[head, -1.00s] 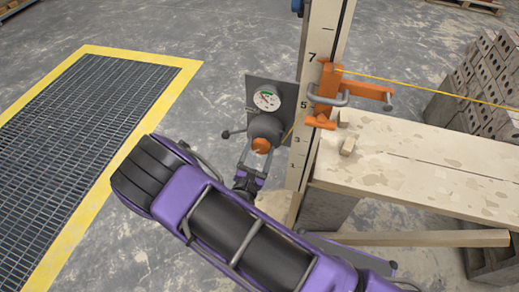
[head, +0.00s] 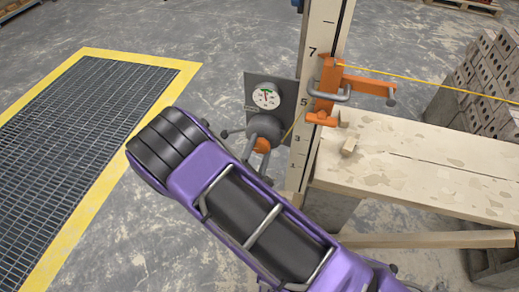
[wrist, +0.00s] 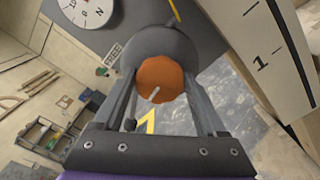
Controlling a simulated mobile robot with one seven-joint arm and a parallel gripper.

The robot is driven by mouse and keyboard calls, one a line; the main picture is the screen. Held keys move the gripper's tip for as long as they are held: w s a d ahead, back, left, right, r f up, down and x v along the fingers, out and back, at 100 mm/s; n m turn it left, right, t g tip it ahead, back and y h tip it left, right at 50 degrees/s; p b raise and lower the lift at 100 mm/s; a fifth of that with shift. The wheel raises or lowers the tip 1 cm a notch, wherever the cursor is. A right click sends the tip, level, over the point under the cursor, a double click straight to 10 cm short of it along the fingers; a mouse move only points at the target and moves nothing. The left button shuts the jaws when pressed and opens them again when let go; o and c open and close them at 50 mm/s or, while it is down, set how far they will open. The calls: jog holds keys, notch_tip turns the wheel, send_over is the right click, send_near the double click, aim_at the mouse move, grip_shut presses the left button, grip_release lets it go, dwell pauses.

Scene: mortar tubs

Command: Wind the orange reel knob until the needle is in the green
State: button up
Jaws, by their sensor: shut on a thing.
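The orange reel knob (head: 262,146) sits on the front of a grey reel drum (head: 265,128), partly hidden by my purple arm in the head view. In the wrist view the round knob (wrist: 160,80) lies between the two fingers of my gripper (wrist: 161,82), which is shut on it. The needle is too small in the head view to read surely. The wrist view cuts off the top of the gauge (wrist: 88,8).
A marked wooden post (head: 318,90) stands just right of the reel, with an orange clamp (head: 328,90) and yellow line. A plank bench (head: 420,165) is farther right. A yellow-edged floor grate (head: 85,110) lies left, with bare floor between.

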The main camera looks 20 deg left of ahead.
dwell(0.3)
jog(key=o, duration=1.3)
jog(key=shift+s, duration=0.15)
jog(key=s, duration=0.5)
jog(key=s+d, duration=0.1)
jog(key=s, duration=0.5)
jog(key=s+d, duration=0.1)
jog(key=s, duration=0.5)
jog(key=shift+s, duration=0.1)
